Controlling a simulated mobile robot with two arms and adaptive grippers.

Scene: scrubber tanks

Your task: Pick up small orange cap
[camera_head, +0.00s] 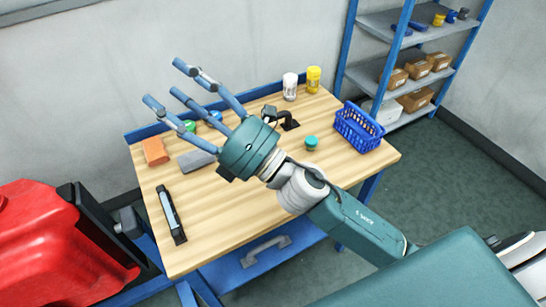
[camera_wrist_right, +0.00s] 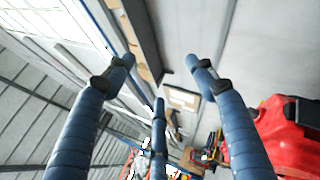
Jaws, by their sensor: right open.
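I cannot make out a small orange cap in either view. An orange block (camera_head: 155,151) lies on the back left of the wooden workbench (camera_head: 240,235). A small teal cap (camera_head: 311,143) stands right of the middle of the bench. My right gripper (camera_head: 167,84) is raised above the bench's left half, its three blue fingers spread and empty, pointing up and left. Its fingers also show open in the right wrist view (camera_wrist_right: 160,75), with only the room behind them. The gripper and arm hide part of the bench. My left gripper is not in view.
A blue basket (camera_head: 359,127) stands at the bench's right; white (camera_head: 290,87) and yellow (camera_head: 313,79) containers stand at the back. A grey block (camera_head: 197,160) and a black tool (camera_head: 171,215) lie left. A red machine (camera_head: 55,245) is beside the bench, shelves (camera_head: 410,60) behind right.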

